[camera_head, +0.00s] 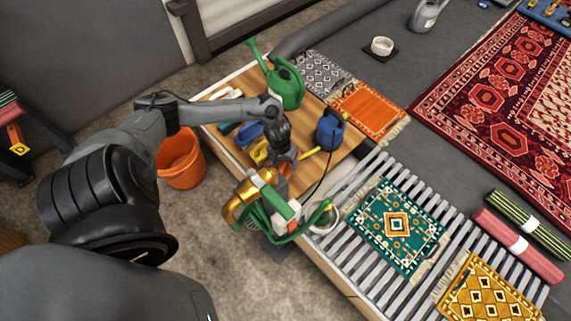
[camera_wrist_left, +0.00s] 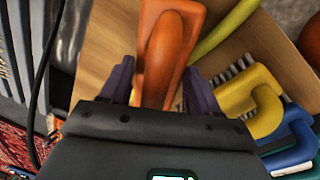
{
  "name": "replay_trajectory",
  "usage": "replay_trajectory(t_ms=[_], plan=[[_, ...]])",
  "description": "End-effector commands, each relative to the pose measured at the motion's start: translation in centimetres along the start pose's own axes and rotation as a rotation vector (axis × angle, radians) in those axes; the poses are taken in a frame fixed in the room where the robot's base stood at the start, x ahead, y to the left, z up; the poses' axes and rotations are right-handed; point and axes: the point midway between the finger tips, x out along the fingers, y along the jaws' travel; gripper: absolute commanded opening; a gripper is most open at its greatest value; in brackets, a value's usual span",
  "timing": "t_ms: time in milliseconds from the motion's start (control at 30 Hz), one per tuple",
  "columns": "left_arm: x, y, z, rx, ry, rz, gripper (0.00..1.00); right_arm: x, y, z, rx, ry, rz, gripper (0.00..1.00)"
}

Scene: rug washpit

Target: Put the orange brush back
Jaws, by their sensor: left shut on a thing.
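The orange brush (camera_head: 287,168) is under my left gripper (camera_head: 284,156), over the wooden top (camera_head: 318,113). In the left wrist view the orange brush (camera_wrist_left: 168,48) runs between the two dark purple fingers of my left gripper (camera_wrist_left: 160,90), which is shut on it. Its lower end is hidden by the gripper body, and I cannot tell whether it touches the wood. A yellow brush (camera_wrist_left: 245,92) with pale bristles lies beside it. The yellow brush (camera_head: 258,152) and a blue brush (camera_head: 247,135) show left of the gripper in the head view. My right gripper is not in view.
A brass fitting with green hose (camera_head: 244,203) is in front. An orange bucket (camera_head: 181,160) stands left. Slats (camera_head: 347,235) with small rugs lie right.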

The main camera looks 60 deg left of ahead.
Motion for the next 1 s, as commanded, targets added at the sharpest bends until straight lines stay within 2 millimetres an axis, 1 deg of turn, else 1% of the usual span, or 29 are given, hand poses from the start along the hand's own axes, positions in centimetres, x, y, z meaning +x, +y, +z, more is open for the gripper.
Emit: replay_trajectory(t_ms=[367,400,533,567,867,933,1000], plan=[[0.1,0.0,0.0,0.0,0.0,0.001,0.13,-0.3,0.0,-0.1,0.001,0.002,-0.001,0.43],[0.2,0.0,0.0,0.0,0.0,0.001,0.65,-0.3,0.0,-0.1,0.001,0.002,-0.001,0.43],[0.2,0.0,0.0,0.0,0.0,0.0,0.84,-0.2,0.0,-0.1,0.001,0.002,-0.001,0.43],[0.2,0.0,0.0,0.0,0.0,0.0,0.87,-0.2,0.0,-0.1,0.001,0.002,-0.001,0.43],[0.1,0.0,0.0,0.0,0.001,0.0,0.87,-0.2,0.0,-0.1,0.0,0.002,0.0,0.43],[-0.1,0.0,-0.1,0.0,0.001,0.0,0.87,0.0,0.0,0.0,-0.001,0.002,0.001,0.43],[-0.9,0.0,-0.1,-0.001,0.001,-0.001,0.87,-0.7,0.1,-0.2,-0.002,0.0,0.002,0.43]])
